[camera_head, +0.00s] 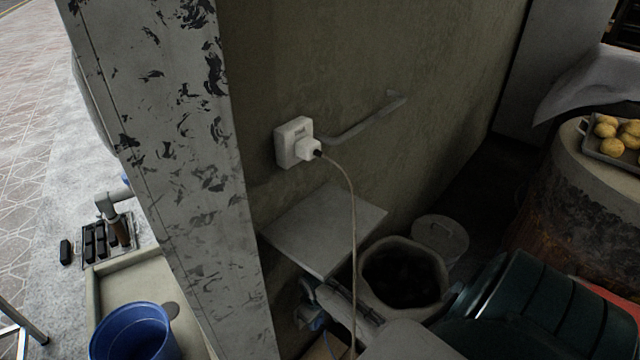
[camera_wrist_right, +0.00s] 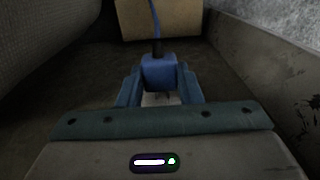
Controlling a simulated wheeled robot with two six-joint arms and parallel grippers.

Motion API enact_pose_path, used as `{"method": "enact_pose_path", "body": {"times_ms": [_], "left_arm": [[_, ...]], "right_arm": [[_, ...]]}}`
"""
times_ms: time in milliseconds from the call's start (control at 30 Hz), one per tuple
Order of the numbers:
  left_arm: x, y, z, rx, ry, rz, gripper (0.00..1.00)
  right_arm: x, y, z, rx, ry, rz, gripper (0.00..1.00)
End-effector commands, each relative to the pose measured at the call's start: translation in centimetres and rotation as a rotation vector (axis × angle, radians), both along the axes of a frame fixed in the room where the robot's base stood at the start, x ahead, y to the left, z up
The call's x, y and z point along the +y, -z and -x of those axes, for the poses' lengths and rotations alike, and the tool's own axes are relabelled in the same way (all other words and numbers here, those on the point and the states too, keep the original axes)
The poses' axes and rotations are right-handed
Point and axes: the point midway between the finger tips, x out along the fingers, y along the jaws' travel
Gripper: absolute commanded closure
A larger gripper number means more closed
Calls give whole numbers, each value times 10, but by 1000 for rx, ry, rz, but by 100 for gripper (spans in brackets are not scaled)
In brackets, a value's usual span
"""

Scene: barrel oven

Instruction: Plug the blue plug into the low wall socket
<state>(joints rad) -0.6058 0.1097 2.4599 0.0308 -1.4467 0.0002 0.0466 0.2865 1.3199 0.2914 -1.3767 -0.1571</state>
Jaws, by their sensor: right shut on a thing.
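My right gripper (camera_head: 311,316) is low against the wall, partly covered by the grey shelf plate. In the right wrist view its jaws (camera_wrist_right: 160,86) are shut on the blue plug (camera_wrist_right: 159,72). A dark collar and a blue cord rise from the plug, away from the palm. A small pale patch with dark marks (camera_wrist_right: 160,99) shows just below the plug; I cannot tell whether it is the low wall socket or whether the plug touches it. In the head view the low socket is not visible. My left gripper is not clearly seen.
A white upper socket (camera_head: 290,140) holds a white plug (camera_head: 308,149) whose beige cord hangs past the grey shelf (camera_head: 325,228). A dark-filled pot (camera_head: 372,305), a dark green bin (camera_head: 545,310) and a peeling post (camera_head: 190,150) crowd the space. A cardboard box (camera_wrist_right: 158,20) lies beyond the plug.

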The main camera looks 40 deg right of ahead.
Motion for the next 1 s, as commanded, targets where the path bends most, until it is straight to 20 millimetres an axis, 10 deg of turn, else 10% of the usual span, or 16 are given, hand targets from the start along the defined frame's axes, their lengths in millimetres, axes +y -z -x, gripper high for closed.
{"method": "enact_pose_path", "body": {"times_ms": [1000], "left_arm": [[-1, -9, 0, -10, 1, 4, 64]], "right_arm": [[0, -2, -2, 0, 0, 0, 100]]}}
